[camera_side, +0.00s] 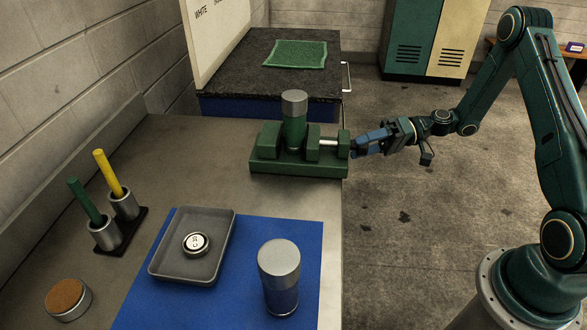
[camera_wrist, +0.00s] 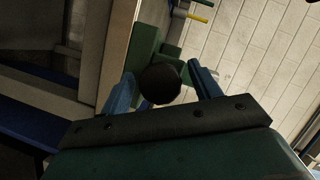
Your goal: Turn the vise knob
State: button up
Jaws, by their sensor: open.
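The green vise (camera_side: 265,160) sits at the right edge of the grey bench, with a green silver-capped cylinder (camera_side: 294,130) upright between its jaws. My gripper (camera_side: 361,143) is at the vise's right end, its blue fingers pointing left toward it. In the wrist view, the dark round vise knob (camera_wrist: 160,84) lies between the two open, parted fingers. A gap shows at the right finger; whether the left one touches the knob I cannot tell. In the side view the fingers mostly hide the knob. Part of the green vise (camera_wrist: 144,45) shows behind the knob in the wrist view.
Open floor lies right of the bench.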

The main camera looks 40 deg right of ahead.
jog(key=n+t+h, duration=0.1)
jog(key=n+h, duration=0.2)
jog(key=n, duration=0.2)
jog(key=n+t+h, duration=0.1)
jog(key=n, duration=0.1)
jog(key=shift+n+t, duration=0.3)
jog(key=shift+n+t+h, duration=0.6)
jog(key=shift+n+h, duration=0.2)
jog(key=shift+n, duration=0.5)
jog(key=v, duration=1.4)
jog(key=shift+s+a+r+m+g+h, duration=0.9)
jog(key=shift+s+a+r+g+h, duration=1.05)
jog(key=shift+a+g, duration=2.05)
jog(key=s+a+r+m+t+h, duration=0.3)
jog(key=s+r+m+h, duration=0.2)
jog(key=s+r+m, duration=0.3)
jog(key=shift+s+a+r, duration=0.35)
jog(key=shift+s+r, duration=0.35)
jog(key=shift+s, duration=0.25)
